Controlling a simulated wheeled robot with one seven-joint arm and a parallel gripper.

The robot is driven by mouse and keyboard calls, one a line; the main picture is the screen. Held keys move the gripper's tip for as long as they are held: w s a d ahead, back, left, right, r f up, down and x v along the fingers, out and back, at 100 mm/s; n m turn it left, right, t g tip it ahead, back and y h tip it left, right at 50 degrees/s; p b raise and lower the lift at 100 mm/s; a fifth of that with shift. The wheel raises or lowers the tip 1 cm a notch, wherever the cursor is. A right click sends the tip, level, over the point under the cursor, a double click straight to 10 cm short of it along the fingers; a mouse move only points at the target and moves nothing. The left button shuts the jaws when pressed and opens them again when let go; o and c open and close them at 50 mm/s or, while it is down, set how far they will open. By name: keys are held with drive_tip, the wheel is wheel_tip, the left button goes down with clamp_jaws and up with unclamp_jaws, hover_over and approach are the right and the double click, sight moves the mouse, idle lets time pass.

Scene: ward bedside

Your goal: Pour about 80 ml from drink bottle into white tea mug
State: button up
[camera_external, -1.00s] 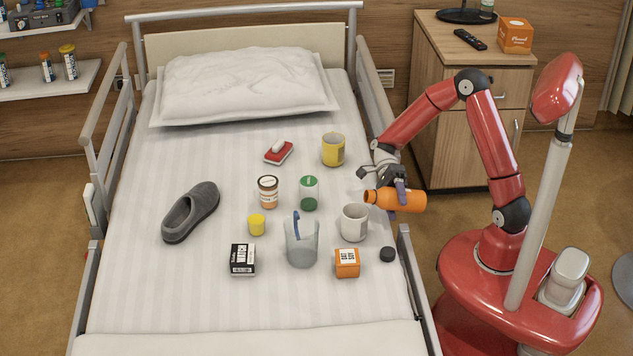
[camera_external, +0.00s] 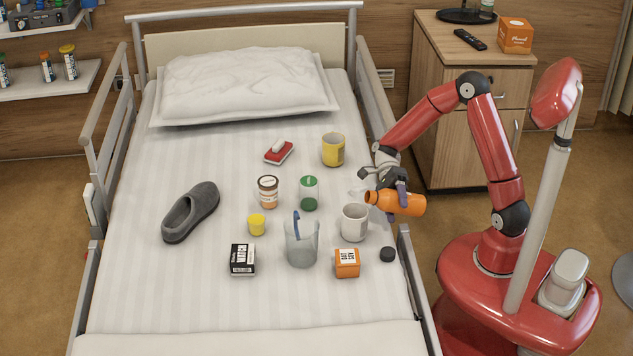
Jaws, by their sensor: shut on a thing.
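The drink bottle (camera_external: 408,204) is orange and uncapped. My gripper (camera_external: 396,196) is shut on it near the bed's right edge. The bottle lies almost level, its mouth to the left and slightly higher than its base. The mouth is above and just right of the white tea mug (camera_external: 354,223), apart from it in the picture. The mug stands upright on the bed with a grey patch on its side. I cannot see any liquid stream, and the mug's fill level is too small to tell. A dark cap (camera_external: 388,255) lies on the bed in front of the bottle.
A yellow mug (camera_external: 333,149) is farther back. The bed rail (camera_external: 374,95) runs behind my gripper. The bed's front is clear.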

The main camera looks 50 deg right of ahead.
sight(393, 196)
drive_tip(key=shift+w+a+f+n, duration=0.1)
drive_tip(key=shift+a+f+n, duration=0.05)
drive_tip(key=shift+f+n, duration=0.25)
drive_tip(key=shift+w+a+r+n+t+y+p, duration=0.15)
drive_tip(key=shift+r+n+y+p, duration=0.1)
drive_tip(key=shift+r+n+p, duration=0.25)
drive_tip(key=shift+w+a+r+n+t+y+p, duration=0.15)
drive_tip(key=shift+r+n+y+p, duration=0.15)
drive_tip(key=shift+p, duration=0.4)
drive_tip(key=shift+a+f+n+b, duration=0.1)
drive_tip(key=shift+f+n+b, duration=0.25)
drive_tip(key=shift+f, duration=0.2)
drive_tip(key=shift+w+a+f+n+y, duration=0.15)
drive_tip(key=shift+n+y, duration=0.1)
drive_tip(key=shift+n, duration=0.1)
drive_tip(key=r+n+y, duration=0.1)
drive_tip(key=r+n, duration=0.1)
drive_tip(key=r, duration=0.2)
drive_tip(key=r+n, duration=0.3)
drive_tip(key=r, duration=0.1)
drive_tip(key=shift+d+y+p, duration=0.2)
drive_tip(key=shift+y+p, duration=0.15)
drive_tip(key=shift+y, duration=0.05)
drive_tip(key=shift+s+r+n+y, duration=0.15)
drive_tip(key=shift+r+n, duration=0.3)
drive_tip(key=shift+n, duration=0.3)
drive_tip(key=shift+s+r+n+y, duration=0.15)
drive_tip(key=shift+r+n, duration=0.3)
drive_tip(key=shift+n, duration=0.3)
drive_tip(key=shift+w, duration=0.1)
